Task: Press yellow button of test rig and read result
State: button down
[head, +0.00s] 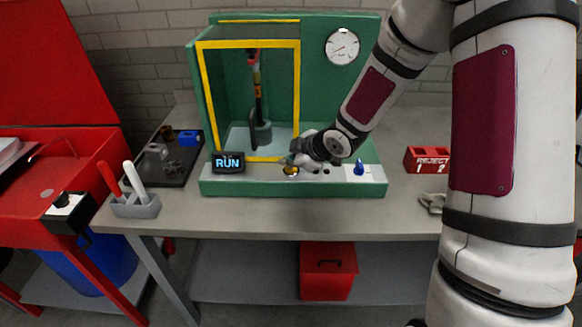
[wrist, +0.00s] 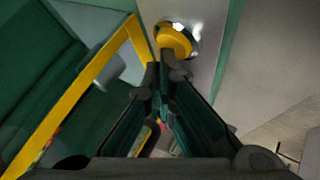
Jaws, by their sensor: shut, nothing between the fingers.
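The green test rig (head: 355,95) stands on the grey bench, with a yellow-framed window, a round gauge (head: 342,46) and a small display (head: 228,162) reading "RUN". The yellow button (head: 290,170) is on the rig's pale front ledge, partly covered by my gripper in the head view. In the wrist view the yellow button (wrist: 174,41) sits in a shiny ring just beyond my fingertips. My gripper (wrist: 166,72) is shut and empty, with its fingertips at the button's near edge. I cannot tell whether they touch it. The gauge's needle is too small to read.
A blue knob (head: 359,168) is right of the button on the ledge. A red "REJECT" bin (head: 428,159) stands further right. At left are a dark tray of parts (head: 172,165) and a grey holder (head: 135,207) with red and white handles.

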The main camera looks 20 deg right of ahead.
aim_at(290, 170)
jog(key=shift+r, duration=0.1)
jog(key=shift+r+p, duration=0.8)
jog(key=shift+p, duration=0.1)
notch_tip(290, 170, up, 3)
jog(key=shift+s+f+p, duration=0.1)
jog(key=shift+f+p, duration=0.1)
jog(key=shift+p, duration=0.95)
jog(key=shift+r+p, duration=1)
jog(key=shift+r, duration=0.2)
